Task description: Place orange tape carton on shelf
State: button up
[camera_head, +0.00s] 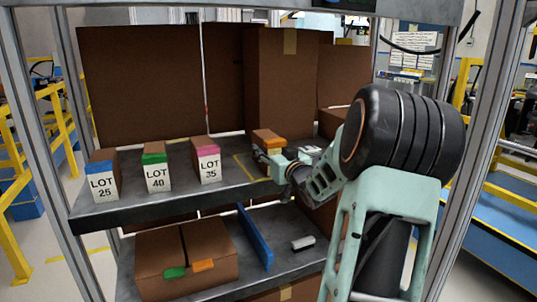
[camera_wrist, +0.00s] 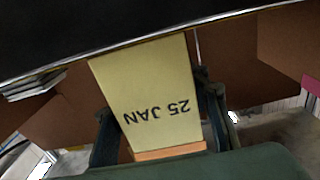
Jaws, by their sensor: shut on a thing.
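The orange tape carton (camera_head: 268,138) is a small brown box with orange tape on its top, at the right part of the upper shelf (camera_head: 130,212). My gripper (camera_head: 272,158) is shut on it from the right front and hides its lower part. In the wrist view the carton (camera_wrist: 150,90) shows a pale face reading "25 JAN", upside down, with a finger on each side. The carton looks roughly upright. I cannot tell whether its base touches the shelf. A yellow outline (camera_head: 242,168) is on the shelf just left of the carton.
Blue (camera_head: 101,176), green (camera_head: 156,172) and pink tape cartons (camera_head: 206,160) stand in a row to the left. Large brown boxes (camera_head: 140,85) stand behind. The lower shelf holds a brown carton (camera_head: 205,245), a blue divider (camera_head: 255,236) and a small pale item (camera_head: 303,243).

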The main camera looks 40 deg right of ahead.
jog(key=shift+r, duration=0.15)
jog(key=o, duration=1.5)
jog(key=shift+f, duration=0.25)
jog(key=shift+o, duration=0.2)
jog(key=shift+r, duration=0.2)
jog(key=shift+s, duration=0.3)
jog(key=p+v, duration=0.1)
jog(key=v, duration=1)
jog(key=shift+s, duration=0.25)
